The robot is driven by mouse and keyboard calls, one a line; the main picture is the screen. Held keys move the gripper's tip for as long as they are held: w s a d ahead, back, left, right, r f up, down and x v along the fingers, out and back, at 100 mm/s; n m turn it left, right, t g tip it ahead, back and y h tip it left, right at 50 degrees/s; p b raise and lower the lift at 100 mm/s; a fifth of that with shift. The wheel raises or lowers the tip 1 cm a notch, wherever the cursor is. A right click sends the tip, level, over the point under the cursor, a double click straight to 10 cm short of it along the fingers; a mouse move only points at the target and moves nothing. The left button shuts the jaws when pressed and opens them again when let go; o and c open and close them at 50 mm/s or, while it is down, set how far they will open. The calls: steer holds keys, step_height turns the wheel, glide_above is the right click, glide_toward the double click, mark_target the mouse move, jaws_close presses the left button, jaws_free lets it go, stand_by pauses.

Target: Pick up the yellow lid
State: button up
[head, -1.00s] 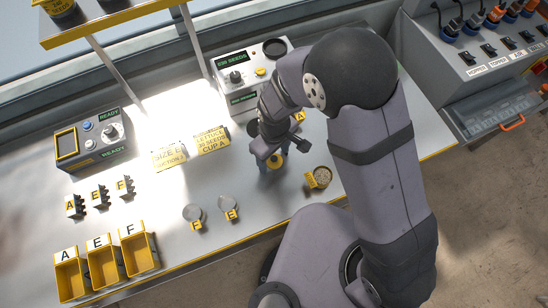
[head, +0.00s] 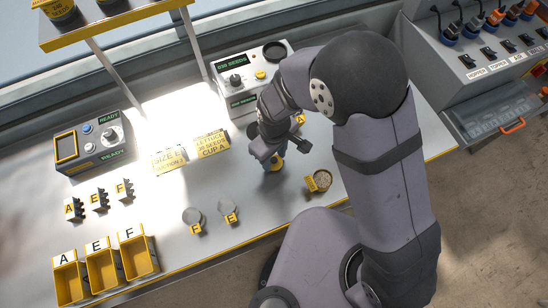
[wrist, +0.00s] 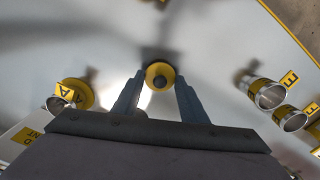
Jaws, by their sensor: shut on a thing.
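The yellow lid (wrist: 151,72) is a round yellow disc with a dark grey centre in the wrist view. It sits between the two fingertips of my gripper (wrist: 160,88), which is shut on it. A dark shadow shows around the lid on the pale bench surface. In the head view my gripper (head: 274,164) points down over the bench, and a bit of the yellow lid (head: 277,162) shows at its fingers. Whether the lid touches anything below is hidden.
Yellow bins (head: 140,262) line the front left. A seed machine (head: 237,83) stands behind.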

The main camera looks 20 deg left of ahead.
mark_target(275, 159)
step_height(275, 159, up, 9)
steer(key=shift+f+b, duration=0.2)
steer(key=shift+b, duration=0.65)
steer(key=w+d+r+m, duration=0.3)
steer(key=w+d+r, duration=0.3)
steer(key=s+d+f+m+p, duration=0.1)
steer(key=s+d+f+m, duration=0.1)
steer(key=s+d, duration=0.5)
steer(key=shift+d+f+m, duration=0.35)
steer(key=shift+d+m, duration=0.15)
steer(key=shift+d, duration=0.35)
steer(key=shift+f, duration=0.15)
